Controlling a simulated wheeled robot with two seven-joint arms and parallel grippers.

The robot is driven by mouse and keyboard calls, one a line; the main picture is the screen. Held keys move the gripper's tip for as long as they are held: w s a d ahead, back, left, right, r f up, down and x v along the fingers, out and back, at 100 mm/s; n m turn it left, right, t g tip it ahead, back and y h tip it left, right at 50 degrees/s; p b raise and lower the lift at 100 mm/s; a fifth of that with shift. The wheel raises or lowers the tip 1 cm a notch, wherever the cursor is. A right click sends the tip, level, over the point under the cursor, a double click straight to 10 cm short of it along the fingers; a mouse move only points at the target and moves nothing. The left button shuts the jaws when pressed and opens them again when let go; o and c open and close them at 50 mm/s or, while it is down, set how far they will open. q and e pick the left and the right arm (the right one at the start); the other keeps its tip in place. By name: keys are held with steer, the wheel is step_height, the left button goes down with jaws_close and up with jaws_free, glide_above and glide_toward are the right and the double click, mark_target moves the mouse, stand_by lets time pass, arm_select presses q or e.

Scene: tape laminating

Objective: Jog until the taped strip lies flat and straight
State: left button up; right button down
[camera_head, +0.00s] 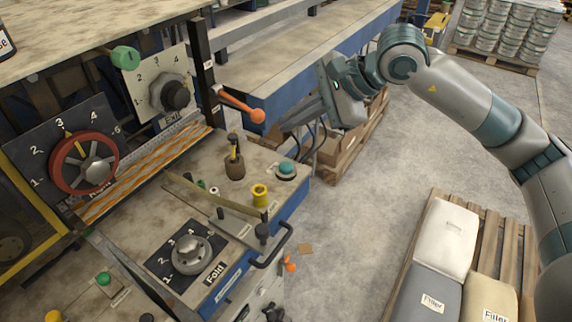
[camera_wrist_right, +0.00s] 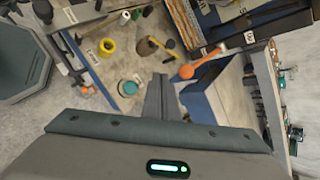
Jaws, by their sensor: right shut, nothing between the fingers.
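A strip with orange and pale diagonal stripes (camera_head: 142,174) runs along the machine bed in the head view; I cannot tell whether it is fully flat. A teal round push button (camera_head: 286,169) sits at the right edge of the worktop, and it also shows in the wrist view (camera_wrist_right: 128,88). My right gripper (camera_head: 286,124) is shut and empty, in the air above and beyond the button, just right of the orange lever's ball. In the wrist view its closed fingers (camera_wrist_right: 158,80) point toward the worktop, apart from the button. My left gripper is not in view.
The orange-handled lever (camera_head: 241,105) sticks out close to my fingers. A red handwheel (camera_head: 84,162), a dark knob (camera_head: 174,95) and a grey Fold dial (camera_head: 187,254) have numbered scales. A yellow spool (camera_head: 260,194) stands on the worktop. Filler sacks (camera_head: 445,236) lie on a pallet.

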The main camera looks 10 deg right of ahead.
steer(key=f, duration=0.2)
steer(key=b, duration=0.2)
glide_above(291, 167)
step_height(291, 167, down, 4)
steer(key=shift+d+f, duration=0.1)
steer(key=shift+f, duration=0.05)
steer(key=shift+f+b, duration=0.8)
stand_by(1.4)
steer(key=shift+f+b, duration=0.4)
steer(key=shift+b, duration=0.45)
